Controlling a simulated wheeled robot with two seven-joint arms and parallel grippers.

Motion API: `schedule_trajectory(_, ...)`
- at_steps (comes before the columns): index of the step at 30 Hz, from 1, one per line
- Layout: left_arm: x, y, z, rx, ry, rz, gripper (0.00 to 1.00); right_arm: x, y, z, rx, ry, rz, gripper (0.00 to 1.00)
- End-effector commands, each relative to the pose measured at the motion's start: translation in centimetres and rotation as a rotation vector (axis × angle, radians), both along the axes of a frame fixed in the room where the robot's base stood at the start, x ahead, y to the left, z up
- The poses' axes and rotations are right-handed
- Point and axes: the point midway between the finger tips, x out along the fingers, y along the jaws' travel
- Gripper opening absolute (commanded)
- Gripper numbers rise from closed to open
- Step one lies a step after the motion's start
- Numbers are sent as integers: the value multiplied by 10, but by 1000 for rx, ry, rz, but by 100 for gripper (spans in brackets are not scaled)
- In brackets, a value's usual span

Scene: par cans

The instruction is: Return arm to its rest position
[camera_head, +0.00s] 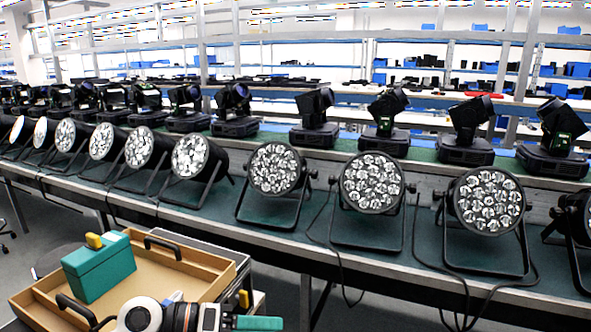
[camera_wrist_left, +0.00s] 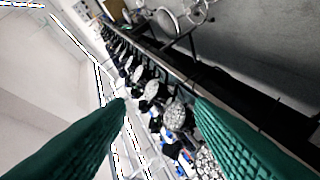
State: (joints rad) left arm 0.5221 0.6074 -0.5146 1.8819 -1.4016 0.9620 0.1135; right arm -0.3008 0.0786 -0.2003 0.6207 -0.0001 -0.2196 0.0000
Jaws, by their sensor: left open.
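My left gripper (camera_head: 262,322) shows at the bottom edge of the head view, in front of the wooden tray, with a teal finger pointing right. In the left wrist view its two teal ridged fingers (camera_wrist_left: 160,100) are spread apart with nothing held between them. Several black par cans with round multi-lens faces, such as one par can (camera_head: 371,183), stand in a row on the long bench beyond the gripper. They also show, tilted and farther off, between and past the fingers in the wrist view. My right gripper is in neither view.
A wooden tray (camera_head: 215,262) with black handles holds a teal box (camera_head: 99,268) with a yellow tab at lower left. The long green-topped bench (camera_head: 285,219) crosses the view; black moving-head lights (camera_head: 316,118) stand behind the par cans. Cables hang from its front edge.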

Motion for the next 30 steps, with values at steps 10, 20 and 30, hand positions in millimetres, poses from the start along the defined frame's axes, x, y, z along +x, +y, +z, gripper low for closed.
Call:
schedule_trajectory(10,12,39,63,-975,368,551,49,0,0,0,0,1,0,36)
schedule_trajectory(20,-20,150,-76,-1397,1039,1413,49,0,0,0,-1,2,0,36)
schedule_trajectory(30,-151,161,-196,-1228,1631,2060,49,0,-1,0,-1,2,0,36)
